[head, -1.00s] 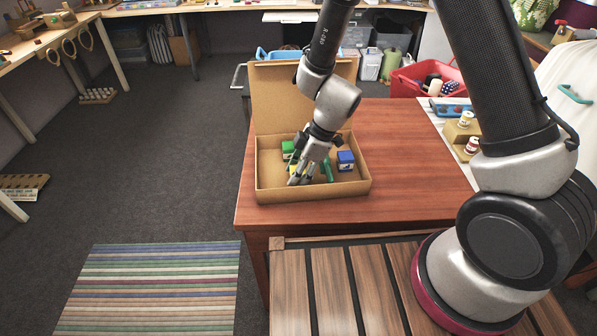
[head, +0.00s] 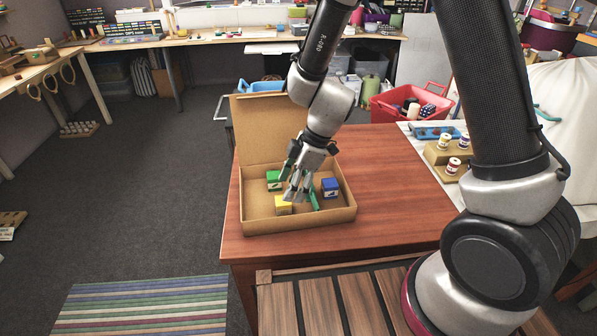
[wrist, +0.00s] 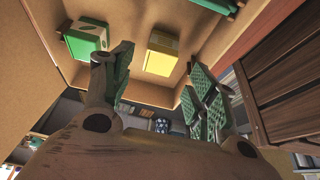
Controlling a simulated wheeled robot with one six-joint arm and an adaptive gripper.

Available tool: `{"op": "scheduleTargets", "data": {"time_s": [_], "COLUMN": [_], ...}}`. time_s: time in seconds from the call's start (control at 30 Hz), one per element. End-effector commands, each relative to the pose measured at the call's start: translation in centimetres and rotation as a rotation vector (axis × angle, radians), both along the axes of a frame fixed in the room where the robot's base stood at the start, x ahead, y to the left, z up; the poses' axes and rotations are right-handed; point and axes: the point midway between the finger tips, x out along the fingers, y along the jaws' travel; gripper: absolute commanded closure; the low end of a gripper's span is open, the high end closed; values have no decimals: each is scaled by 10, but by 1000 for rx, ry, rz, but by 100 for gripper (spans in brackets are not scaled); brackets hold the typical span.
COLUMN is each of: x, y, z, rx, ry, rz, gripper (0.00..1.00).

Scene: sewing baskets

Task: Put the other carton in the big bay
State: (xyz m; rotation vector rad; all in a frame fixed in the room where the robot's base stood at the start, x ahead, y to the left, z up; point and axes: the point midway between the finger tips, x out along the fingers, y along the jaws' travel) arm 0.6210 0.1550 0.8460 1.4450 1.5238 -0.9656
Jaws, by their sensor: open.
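An open cardboard box (head: 252,226) with its lid (head: 262,130) raised sits on the red-brown table. Inside are a green carton (head: 274,180) at the back left, a yellow carton (head: 283,205) toward the front, and a blue carton (head: 330,188) at the right. My gripper (head: 298,192) is open and empty over the box, its green-padded fingers spread just behind and right of the yellow carton. The wrist view shows the green carton (wrist: 86,38) and yellow carton (wrist: 161,50) beyond my fingers (wrist: 160,85). Fingers hide part of the box floor; its bay divisions are unclear.
The table (head: 405,190) is clear right of the box. A wooden stand (head: 446,160) with small jars and a blue tray (head: 436,132) are farther right. A red basket (head: 412,100) stands behind. Slatted wood (head: 345,302) lies in front.

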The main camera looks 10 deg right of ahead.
Motion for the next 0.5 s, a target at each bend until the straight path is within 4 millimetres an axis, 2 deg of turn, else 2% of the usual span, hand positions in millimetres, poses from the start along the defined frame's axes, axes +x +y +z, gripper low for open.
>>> {"op": "scheduleTargets", "data": {"time_s": [0.1, 0.2, 0.33, 0.5], "x": [1, 2, 1, 1], "y": [-9, -15, -20, -21], "z": [24, 38, 49, 51], "rx": [2, 2, 1, 0], "ry": [-4, -3, -1, 1], "rz": [-1, -1, 0, -1], "gripper": [42, 42, 42, 42]}}
